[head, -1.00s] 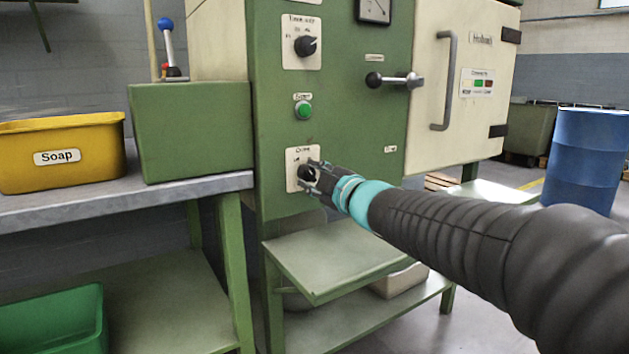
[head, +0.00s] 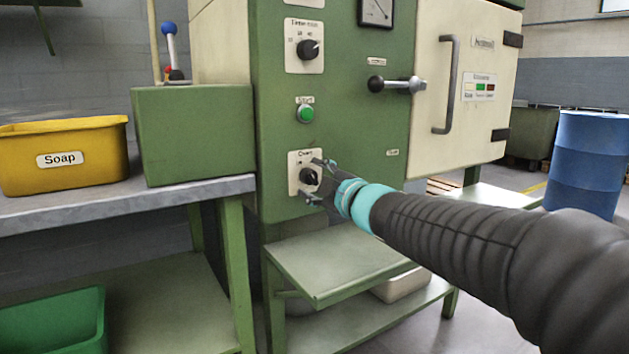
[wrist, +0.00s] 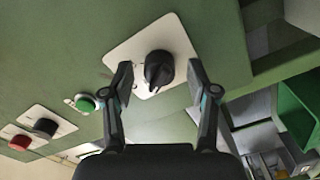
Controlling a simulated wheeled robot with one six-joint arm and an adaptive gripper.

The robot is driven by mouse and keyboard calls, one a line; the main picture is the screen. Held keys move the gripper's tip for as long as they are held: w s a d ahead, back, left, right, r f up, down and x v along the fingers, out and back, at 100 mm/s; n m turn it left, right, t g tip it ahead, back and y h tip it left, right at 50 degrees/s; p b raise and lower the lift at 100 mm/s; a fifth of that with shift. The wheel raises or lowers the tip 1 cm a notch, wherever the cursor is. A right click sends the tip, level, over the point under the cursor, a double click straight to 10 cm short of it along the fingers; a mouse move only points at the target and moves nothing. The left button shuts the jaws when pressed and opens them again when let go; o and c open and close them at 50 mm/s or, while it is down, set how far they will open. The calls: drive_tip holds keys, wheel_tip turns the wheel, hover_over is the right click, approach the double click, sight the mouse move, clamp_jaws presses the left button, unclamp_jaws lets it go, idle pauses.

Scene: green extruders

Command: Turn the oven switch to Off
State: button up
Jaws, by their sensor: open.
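The oven switch (head: 308,176) is a black rotary knob on a white plate (head: 294,158), low on the green machine front. In the wrist view the black knob (wrist: 159,70) stands out from its white plate (wrist: 186,45). My gripper (head: 319,178) is at the plate, its fingers above and below the knob in the head view. In the wrist view my gripper (wrist: 160,80) is open, with one finger on each side of the knob and gaps between. The plate's markings are too small or hidden to read.
A black-knobbed lever (head: 388,84) sticks out at upper right. A green shelf (head: 340,262) juts out below.

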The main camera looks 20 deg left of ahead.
drive_tip(key=v, duration=1.2)
drive_tip(key=shift+w, duration=0.1)
drive_tip(key=w+d+f+m+t+h, duration=0.2)
drive_tip(key=w+d+f+m+h, duration=0.2)
drive_tip(key=d+f+m+h, duration=0.25)
drive_tip(key=s+d+f+m+g+h+p, duration=0.1)
drive_tip(key=s+d+f+m+h, duration=0.15)
drive_tip(key=d, duration=0.25)
drive_tip(key=s+d+f+m+g+h, duration=0.1)
drive_tip(key=s+d+f+m+h, duration=0.1)
drive_tip(key=d+f+m+h, duration=0.3)
drive_tip(key=s+d+f+m+g+p, duration=0.3)
drive_tip(key=s+d+f+m+g, duration=0.15)
drive_tip(key=s+d, duration=0.5)
drive_tip(key=s+d+r+m+g+p, duration=0.1)
drive_tip(key=s+r+m+p, duration=0.2)
drive_tip(key=s, duration=0.9)
drive_tip(key=shift+g+p, duration=0.35)
drive_tip(key=shift+p, duration=0.45)
drive_tip(key=shift+s+d+m, duration=0.1)
drive_tip(key=shift+m, duration=0.15)
